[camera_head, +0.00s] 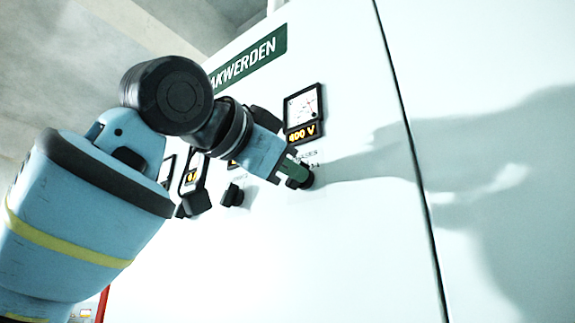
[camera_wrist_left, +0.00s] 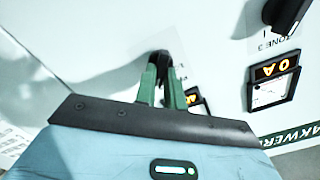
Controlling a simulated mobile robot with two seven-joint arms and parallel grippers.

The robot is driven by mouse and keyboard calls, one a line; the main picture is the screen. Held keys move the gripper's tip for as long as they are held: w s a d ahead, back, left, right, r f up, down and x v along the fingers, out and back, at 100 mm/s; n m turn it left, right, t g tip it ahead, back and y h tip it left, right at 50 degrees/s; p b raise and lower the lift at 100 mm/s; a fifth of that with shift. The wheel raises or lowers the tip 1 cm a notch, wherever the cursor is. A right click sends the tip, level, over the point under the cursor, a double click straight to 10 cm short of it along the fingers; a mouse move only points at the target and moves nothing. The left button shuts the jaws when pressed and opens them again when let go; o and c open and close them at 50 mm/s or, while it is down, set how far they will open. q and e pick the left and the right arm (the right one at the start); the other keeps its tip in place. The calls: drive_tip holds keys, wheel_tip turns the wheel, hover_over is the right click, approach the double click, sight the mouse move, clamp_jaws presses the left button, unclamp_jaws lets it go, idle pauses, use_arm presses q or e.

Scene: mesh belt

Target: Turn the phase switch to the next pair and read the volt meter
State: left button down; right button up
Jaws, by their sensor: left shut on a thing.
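The phase switch is a black rotary knob (camera_head: 306,181) on the white cabinet front, below the volt meter (camera_head: 303,108). The volt meter has a white dial, and its orange display (camera_head: 302,132) reads 400 V. The dial's needle is too small to read. My left gripper (camera_head: 297,176) has its green fingers shut on the knob, hiding much of it. In the left wrist view the fingers (camera_wrist_left: 163,72) close around the dark knob (camera_wrist_left: 159,56). The lettering beside the knob is partly covered and its pointer position cannot be told. My right gripper is not in view.
Another black knob (camera_head: 232,195) and a meter (camera_head: 193,176) sit further left on the cabinet (camera_head: 350,250). The left wrist view shows a meter reading 0 A (camera_wrist_left: 272,85) by a ZONE 3 label. A dark vertical seam (camera_head: 410,140) runs right of the switch.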

use_arm(q)
drive_tip(key=shift+m, duration=0.6)
drive_tip(key=c, duration=1.5)
unclamp_jaws()
drive_tip(key=shift+s, duration=0.1)
drive_tip(key=v, duration=0.7)
drive_tip(key=shift+s+a, duration=0.2)
drive_tip(key=shift+a, duration=0.05)
